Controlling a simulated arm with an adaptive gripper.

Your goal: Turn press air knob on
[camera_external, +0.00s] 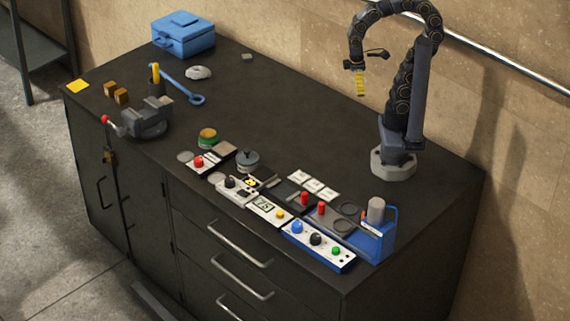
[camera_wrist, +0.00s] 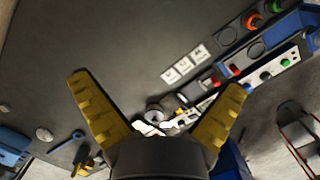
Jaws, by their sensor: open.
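Several control panels with knobs stand along the front edge of the dark workbench; I cannot read which knob is the press air knob. A blue-edged panel (camera_external: 310,253) at the right bears a blue knob (camera_external: 297,227), a black knob (camera_external: 316,239) and a green knob (camera_external: 336,251). A white panel further left has another black knob (camera_external: 230,182). My gripper (camera_external: 359,84) is raised high over the rear of the bench, far from the panels. In the wrist view its yellow fingers (camera_wrist: 158,85) are spread wide with nothing between the tips.
Three white labels (camera_external: 313,184) lie behind the panels. A blue holder with a grey cylinder (camera_external: 376,210) stands at the right end. A vise (camera_external: 146,119), blue wrench (camera_external: 183,83) and blue toolbox (camera_external: 183,35) are at the left. The bench's middle (camera_external: 280,110) is clear.

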